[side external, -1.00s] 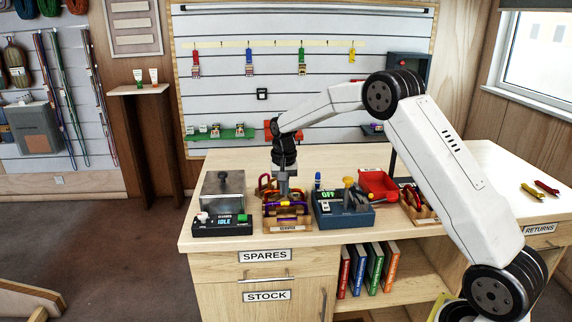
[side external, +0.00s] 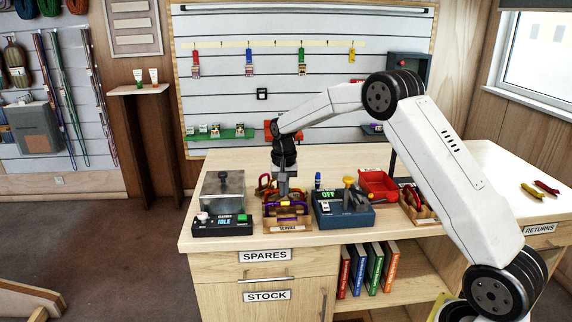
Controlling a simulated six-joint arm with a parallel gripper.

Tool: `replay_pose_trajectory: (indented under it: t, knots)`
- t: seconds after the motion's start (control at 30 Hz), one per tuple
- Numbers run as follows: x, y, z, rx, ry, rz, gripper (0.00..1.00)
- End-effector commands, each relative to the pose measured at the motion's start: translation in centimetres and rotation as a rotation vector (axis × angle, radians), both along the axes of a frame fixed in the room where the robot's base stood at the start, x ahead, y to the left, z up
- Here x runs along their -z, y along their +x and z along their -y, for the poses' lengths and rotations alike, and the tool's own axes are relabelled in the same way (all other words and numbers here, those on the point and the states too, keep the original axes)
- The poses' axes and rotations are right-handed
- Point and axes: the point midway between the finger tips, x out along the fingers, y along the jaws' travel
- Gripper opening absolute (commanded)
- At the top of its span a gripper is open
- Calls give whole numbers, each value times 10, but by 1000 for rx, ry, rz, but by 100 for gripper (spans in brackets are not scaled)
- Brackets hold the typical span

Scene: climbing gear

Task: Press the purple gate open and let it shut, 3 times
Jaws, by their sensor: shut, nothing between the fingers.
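The purple gate (side external: 291,205) belongs to a carabiner lying on the wooden tray labelled SERVICE (side external: 288,228). Yellow and red carabiner parts show around it. My gripper (side external: 284,198) points straight down over this tray, with its fingertips at or just above the purple piece. The gripper is shut with nothing between the fingers. Whether the fingertips touch the gate, and whether the gate is pressed in or closed, is too small to tell.
A black device reading IDLE (side external: 221,226) with a clear-sided box stands left of the tray. A blue box reading OFF (side external: 342,214) stands close on its right. A red bin (side external: 379,184) and another wooden tray (side external: 419,210) are farther right. The counter's right part is clear apart from two small tools.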

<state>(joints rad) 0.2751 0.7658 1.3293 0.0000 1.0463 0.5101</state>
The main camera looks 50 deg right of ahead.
Motion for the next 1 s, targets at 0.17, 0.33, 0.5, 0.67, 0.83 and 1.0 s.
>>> replay_pose_trajectory:
  t: [0.17,0.33,0.5,0.67,0.83,1.0]
  knots:
    - [4,0,0,0,1,-1,0]
    - [8,0,0,0,1,-1,0]
    - [12,0,0,0,0,-1,0]
    - [15,0,0,0,1,-2,0]
    - [19,0,0,0,0,-1,0]
    - [22,0,0,0,0,0,0]
